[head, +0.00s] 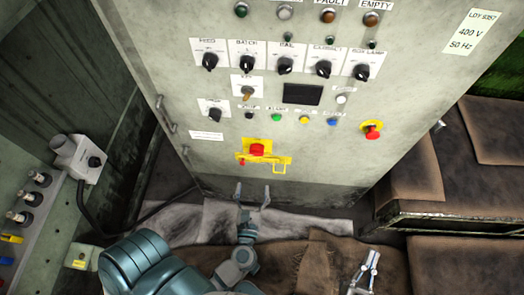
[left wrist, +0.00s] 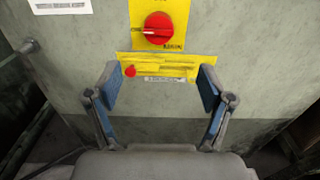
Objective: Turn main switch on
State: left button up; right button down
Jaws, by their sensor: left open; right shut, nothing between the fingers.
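The main switch (head: 257,149) is a red rotary knob on a yellow plate, low on the front of the grey cabinet. In the left wrist view the knob (left wrist: 158,28) is at the top centre, with a pale pointer mark lying horizontally toward the left. My left gripper (head: 252,187) is open and empty, just below the switch in the head view. In the left wrist view its fingers (left wrist: 158,80) frame the lower yellow label, below the knob and not touching it. My right gripper (head: 370,264) is shut and empty at the lower right, away from the switch.
A yellow strip (head: 276,162) with a small red part (left wrist: 130,71) lies under the knob. A red emergency button (head: 373,130) and several black selector knobs (head: 285,66) are higher on the cabinet. A bench (head: 455,215) stands right; a grey box (head: 80,155) stands left.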

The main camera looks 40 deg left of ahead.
aim_at(256, 155)
pick_arm(q)
jog(key=x, duration=1.3)
jog(key=shift+s+a+f, duration=0.1)
jog(key=shift+s+a, duration=0.05)
jog(key=shift+w, duration=0.4)
jog(key=shift+a, duration=0.1)
jog(key=c, duration=1.2)
